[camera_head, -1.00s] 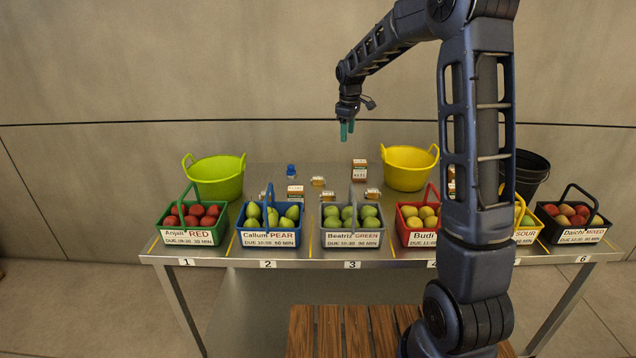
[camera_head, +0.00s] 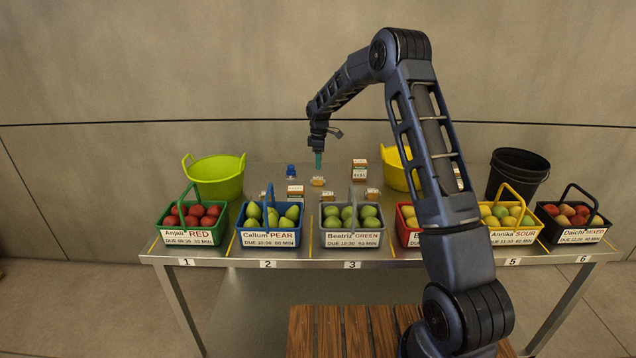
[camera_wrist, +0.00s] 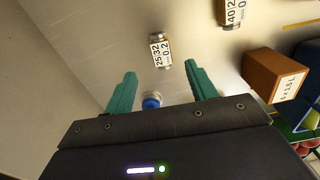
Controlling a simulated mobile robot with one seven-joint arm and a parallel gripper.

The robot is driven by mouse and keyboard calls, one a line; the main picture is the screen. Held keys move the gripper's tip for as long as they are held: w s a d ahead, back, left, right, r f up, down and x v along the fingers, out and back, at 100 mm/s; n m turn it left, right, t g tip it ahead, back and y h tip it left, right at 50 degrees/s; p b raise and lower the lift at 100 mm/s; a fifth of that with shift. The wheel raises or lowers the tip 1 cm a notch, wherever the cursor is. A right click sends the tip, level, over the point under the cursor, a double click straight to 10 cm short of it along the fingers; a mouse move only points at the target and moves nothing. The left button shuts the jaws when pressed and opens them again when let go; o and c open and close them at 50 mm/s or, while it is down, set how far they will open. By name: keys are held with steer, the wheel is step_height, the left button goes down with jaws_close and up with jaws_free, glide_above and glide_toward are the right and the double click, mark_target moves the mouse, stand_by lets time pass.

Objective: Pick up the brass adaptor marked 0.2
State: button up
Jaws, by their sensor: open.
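A small brass adaptor (camera_wrist: 161,50) lies on the bench top. Its white label seems to read 25 32 and 0.2 in the wrist view. In the head view it appears as a small brass piece (camera_head: 318,181) just below my gripper (camera_head: 319,160). Another small brass piece (camera_head: 372,193) lies further right.
A blue-capped bottle (camera_head: 291,172) stands left of my gripper. A brown box (camera_wrist: 275,75) is close by, at the right of the wrist view. Another box (camera_head: 360,170) stands to the right. Fruit baskets line the front edge; tubs (camera_head: 215,178) stand behind.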

mark_target(318, 178)
steer(key=shift+a+f, duration=0.2)
steer(key=shift+f, duration=4.15)
steer(key=c, duration=1.1)
